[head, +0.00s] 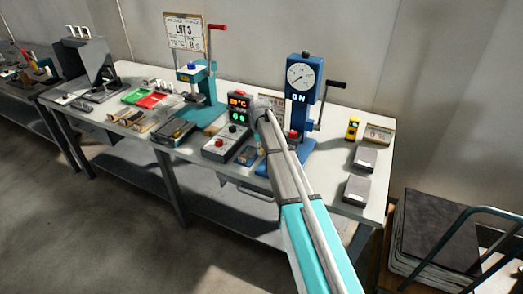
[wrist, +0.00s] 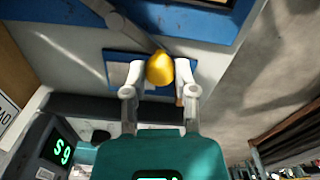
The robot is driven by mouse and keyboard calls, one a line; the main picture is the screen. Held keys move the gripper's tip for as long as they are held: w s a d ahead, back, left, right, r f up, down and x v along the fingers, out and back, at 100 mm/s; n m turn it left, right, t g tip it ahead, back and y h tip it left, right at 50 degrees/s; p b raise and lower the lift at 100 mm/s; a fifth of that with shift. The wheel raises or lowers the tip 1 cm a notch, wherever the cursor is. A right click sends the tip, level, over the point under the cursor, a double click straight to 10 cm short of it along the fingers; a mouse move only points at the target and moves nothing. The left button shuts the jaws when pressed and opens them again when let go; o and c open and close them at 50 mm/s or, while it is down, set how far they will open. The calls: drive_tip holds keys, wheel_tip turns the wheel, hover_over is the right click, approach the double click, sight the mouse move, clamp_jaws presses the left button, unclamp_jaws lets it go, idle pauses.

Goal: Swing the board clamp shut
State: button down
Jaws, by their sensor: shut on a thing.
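In the wrist view, my gripper (wrist: 160,80) has its two pale fingers on either side of a round yellow knob (wrist: 160,68) and is shut on it. A grey bar (wrist: 130,30) runs from the upper left down to the knob and looks like the arm of the board clamp. A blue plate (wrist: 118,66) lies behind the knob and fingers. How far the clamp is swung cannot be told. In the head view, my arm reaches over the bench, and its wrist hides the fingers and the clamp.
A blue press (head: 301,95) with a dial stands right of my wrist. A digital readout (head: 238,108) and a control box (head: 222,146) stand to its left. A teal press (head: 205,90) is farther left. Grey blocks (head: 365,157) and a yellow meter (head: 353,128) lie at the right.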

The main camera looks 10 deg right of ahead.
drive_tip(key=w+m, duration=0.1)
drive_tip(key=m, duration=0.1)
drive_tip(key=w+m, duration=0.1)
drive_tip(key=m, duration=0.1)
drive_tip(key=shift+w+a+m, duration=0.15)
drive_tip(key=shift+m, duration=0.15)
drive_tip(key=shift+w+m, duration=0.4)
drive_tip(key=shift+m, duration=0.5)
drive_tip(key=shift+w+m, duration=0.35)
drive_tip(key=shift+m, duration=0.55)
drive_tip(key=shift+d, duration=0.2)
drive_tip(key=shift+c, duration=2)
unclamp_jaws()
drive_tip(key=shift+s, duration=0.1)
drive_tip(key=s+r+m+p, duration=0.2)
drive_tip(key=s, duration=1.5)
drive_tip(key=s+d+r+m+p, duration=0.1)
drive_tip(key=s+m, duration=0.1)
drive_tip(key=s, duration=1.6)
drive_tip(key=shift+s+r+m+p, duration=0.15)
drive_tip(key=shift+r+m+p, duration=0.25)
drive_tip(key=shift+d, duration=0.1)
